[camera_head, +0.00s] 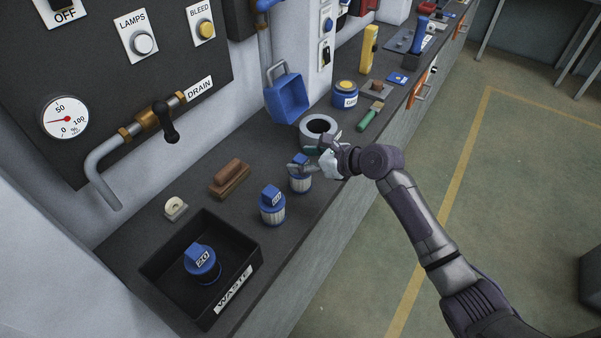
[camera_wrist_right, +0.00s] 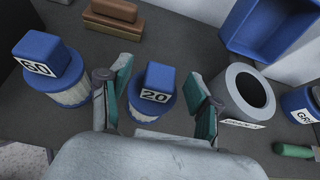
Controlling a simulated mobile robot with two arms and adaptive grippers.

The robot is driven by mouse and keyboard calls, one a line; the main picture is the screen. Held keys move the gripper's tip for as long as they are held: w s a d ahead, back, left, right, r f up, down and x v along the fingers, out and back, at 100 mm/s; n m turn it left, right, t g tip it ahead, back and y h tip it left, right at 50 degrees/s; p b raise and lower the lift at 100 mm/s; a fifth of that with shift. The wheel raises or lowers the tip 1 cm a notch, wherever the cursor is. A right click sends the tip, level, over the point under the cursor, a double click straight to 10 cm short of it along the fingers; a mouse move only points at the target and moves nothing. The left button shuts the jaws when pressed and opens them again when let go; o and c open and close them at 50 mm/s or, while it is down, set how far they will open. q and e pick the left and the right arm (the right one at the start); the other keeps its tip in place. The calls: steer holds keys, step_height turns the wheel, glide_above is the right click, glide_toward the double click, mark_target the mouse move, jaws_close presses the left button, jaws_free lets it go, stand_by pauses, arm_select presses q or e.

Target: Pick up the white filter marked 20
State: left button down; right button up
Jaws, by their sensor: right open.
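The white filter marked 20 (camera_wrist_right: 148,107) has a white pleated body and a blue cap with a 20 label. In the head view it (camera_head: 300,184) stands upright on the dark bench, partly covered by my fingers. My right gripper (camera_head: 313,157) is open close to it. In the right wrist view the filter shows between the two spread fingers of my right gripper (camera_wrist_right: 150,82), with gaps on both sides. A similar filter marked 60 (camera_wrist_right: 62,75) stands to the left; it also shows in the head view (camera_head: 272,208). My left gripper is out of view.
A black waste tray (camera_head: 250,262) holds an all-blue filter marked 20 (camera_head: 202,265). A brown block (camera_head: 229,180) lies behind the filters. A grey ring (camera_head: 312,127) with a dark hole sits close by my right gripper. A blue bin (camera_head: 286,100) is behind.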

steer(key=shift+x, duration=0.75)
steer(key=shift+d, duration=0.1)
steer(key=shift+c, duration=1)
jaws_close()
steer(key=shift+r, duration=0.1)
